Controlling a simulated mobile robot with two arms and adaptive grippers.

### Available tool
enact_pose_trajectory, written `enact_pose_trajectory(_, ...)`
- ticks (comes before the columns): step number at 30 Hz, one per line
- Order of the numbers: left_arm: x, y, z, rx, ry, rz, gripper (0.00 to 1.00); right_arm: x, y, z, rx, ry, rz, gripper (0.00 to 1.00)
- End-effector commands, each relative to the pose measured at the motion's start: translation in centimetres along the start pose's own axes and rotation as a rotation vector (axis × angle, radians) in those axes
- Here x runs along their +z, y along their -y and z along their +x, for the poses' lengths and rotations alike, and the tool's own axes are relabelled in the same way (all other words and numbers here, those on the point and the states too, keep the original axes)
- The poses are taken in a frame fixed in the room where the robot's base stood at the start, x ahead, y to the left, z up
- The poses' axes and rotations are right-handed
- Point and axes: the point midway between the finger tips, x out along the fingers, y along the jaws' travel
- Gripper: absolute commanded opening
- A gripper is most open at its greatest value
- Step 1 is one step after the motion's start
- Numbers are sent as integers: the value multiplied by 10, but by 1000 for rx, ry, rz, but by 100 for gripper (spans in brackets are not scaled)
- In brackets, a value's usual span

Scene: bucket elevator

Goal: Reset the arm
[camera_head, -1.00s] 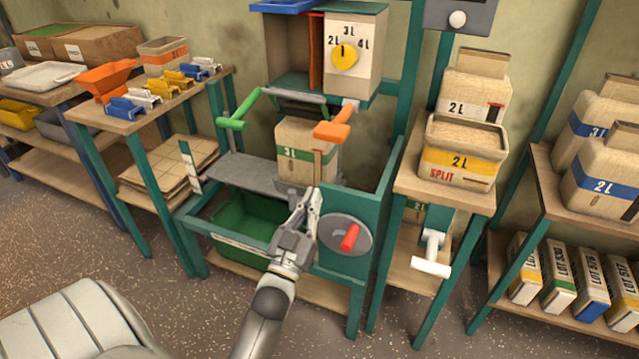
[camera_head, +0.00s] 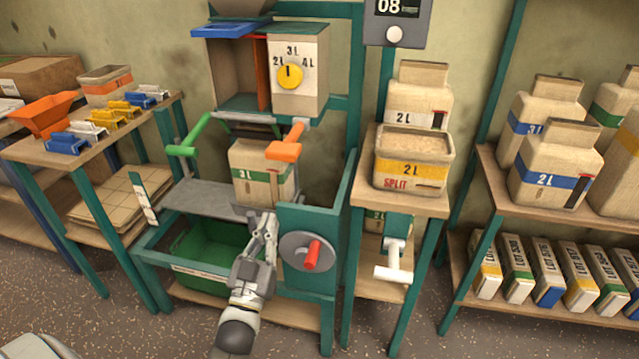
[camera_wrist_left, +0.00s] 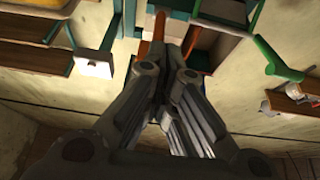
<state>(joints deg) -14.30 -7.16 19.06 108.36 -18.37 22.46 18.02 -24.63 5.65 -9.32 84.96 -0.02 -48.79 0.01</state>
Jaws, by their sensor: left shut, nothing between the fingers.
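My left gripper (camera_head: 266,226) is in front of the green-framed machine, just left of its round grey disc (camera_head: 306,258) with a red handle (camera_head: 312,255). The gripper is shut and empty, and it points up and away from me. It also shows in the left wrist view (camera_wrist_left: 168,70) with its fingers together. A 3 L bag (camera_head: 256,172) with a green band stands on the machine's grey shelf (camera_head: 205,198), behind and above the gripper. I cannot tell whether the gripper touches the machine's frame. My right gripper is not in view.
A green bin (camera_head: 215,250) sits low in the machine. An orange handle (camera_head: 285,150) and a green handle (camera_head: 183,151) stick out above. A side stand holds a split 2 L bag (camera_head: 411,160) and has a white handle (camera_head: 393,274) below. Shelves with bags stand at right.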

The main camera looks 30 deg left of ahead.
Motion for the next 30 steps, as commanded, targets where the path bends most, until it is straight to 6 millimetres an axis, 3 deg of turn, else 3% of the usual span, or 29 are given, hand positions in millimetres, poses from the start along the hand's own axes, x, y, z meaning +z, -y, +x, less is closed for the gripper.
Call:
enact_pose_trajectory(4, 1, 0, 0, 0, 3, 0, 0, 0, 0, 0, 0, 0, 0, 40)
enact_pose_trajectory(7, 17, -4, -4, 3, 55, -3, 0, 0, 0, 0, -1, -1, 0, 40)
enact_pose_trajectory(11, 75, -18, -22, 18, 255, -10, 0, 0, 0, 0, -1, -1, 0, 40)
enact_pose_trajectory(14, 138, -36, -57, 48, 484, -5, 0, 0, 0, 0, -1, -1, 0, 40)
enact_pose_trajectory(18, 215, -59, -130, 113, 814, 28, 0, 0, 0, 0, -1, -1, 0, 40)
enact_pose_trajectory(21, 257, -72, -193, 171, 1039, 63, 0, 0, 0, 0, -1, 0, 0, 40)
enact_pose_trajectory(25, 291, -81, -277, 252, 1303, 120, 0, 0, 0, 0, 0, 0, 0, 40)
enact_pose_trajectory(30, 308, -82, -372, 349, 1577, 190, 0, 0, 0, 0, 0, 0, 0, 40)
